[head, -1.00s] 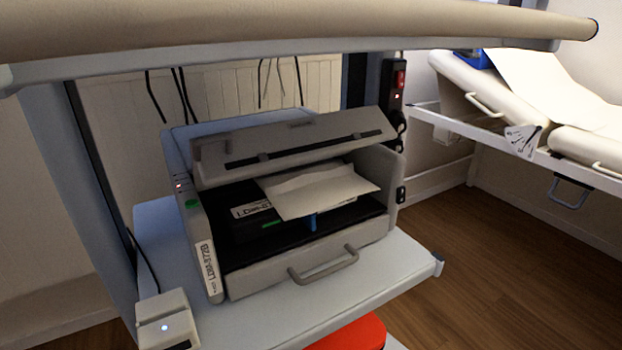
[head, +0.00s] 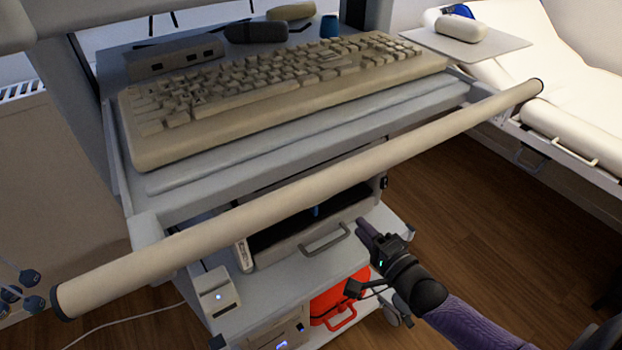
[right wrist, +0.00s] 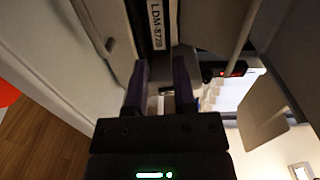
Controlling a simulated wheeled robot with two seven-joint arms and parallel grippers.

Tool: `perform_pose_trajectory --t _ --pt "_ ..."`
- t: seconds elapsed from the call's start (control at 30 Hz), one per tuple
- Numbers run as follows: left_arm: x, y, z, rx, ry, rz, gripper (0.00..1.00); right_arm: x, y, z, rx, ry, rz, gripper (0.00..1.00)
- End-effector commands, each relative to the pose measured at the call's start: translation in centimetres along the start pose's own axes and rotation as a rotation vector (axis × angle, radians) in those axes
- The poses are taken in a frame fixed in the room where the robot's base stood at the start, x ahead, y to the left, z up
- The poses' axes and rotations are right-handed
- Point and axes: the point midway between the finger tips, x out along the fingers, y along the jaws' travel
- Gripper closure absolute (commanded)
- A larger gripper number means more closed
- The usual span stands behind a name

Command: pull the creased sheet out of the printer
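The printer (head: 270,258) stands on the lower shelf, mostly hidden in the head view behind the pale push bar and keyboard shelf. Its front handle (head: 325,238) and a strip of dark interior show below the bar. The creased sheet cannot be made out in the head view. My right gripper (head: 366,230) is in front of the printer's right side. In the right wrist view its two dark purple fingers (right wrist: 163,75) are apart, pointing towards the printer's label (right wrist: 157,22). A small pale patch shows between them; I cannot tell whether it is paper. My left gripper is not in view.
The push bar (head: 300,207) crosses above the printer. A beige keyboard (head: 270,95) lies on the shelf above. A red case (head: 338,300) sits below the printer shelf. A white box (head: 217,292) stands at the front left. Open floor lies to the right, before a padded bed (head: 570,110).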

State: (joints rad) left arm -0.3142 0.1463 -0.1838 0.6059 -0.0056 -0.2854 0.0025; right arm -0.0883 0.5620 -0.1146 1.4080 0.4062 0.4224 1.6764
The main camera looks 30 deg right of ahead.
Motion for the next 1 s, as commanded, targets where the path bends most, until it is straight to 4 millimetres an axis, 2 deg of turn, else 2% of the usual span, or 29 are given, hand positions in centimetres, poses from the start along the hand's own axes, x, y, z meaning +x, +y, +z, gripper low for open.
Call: perform_pose_trajectory --t 0.03,0.17,0.43,0.6,0.77,1.0 --pt "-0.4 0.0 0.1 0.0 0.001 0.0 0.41 0.2 -1.1 -0.2 0.023 -0.001 -0.025 0.68" --pt "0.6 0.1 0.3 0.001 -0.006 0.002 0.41 1.3 -0.9 -0.2 0.044 -0.002 -0.041 0.68" --pt "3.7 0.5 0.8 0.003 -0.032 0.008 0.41 6.6 -0.5 -0.2 0.042 -0.002 -0.036 0.68" --pt "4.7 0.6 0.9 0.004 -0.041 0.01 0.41 9.1 -0.9 -0.2 0.041 -0.001 -0.035 0.68" --pt "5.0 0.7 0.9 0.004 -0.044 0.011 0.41 10.1 -1.2 -0.2 0.04 -0.002 -0.035 0.68" --pt "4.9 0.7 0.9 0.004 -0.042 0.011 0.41 10.2 -1.4 -0.2 0.039 -0.001 -0.035 0.68"
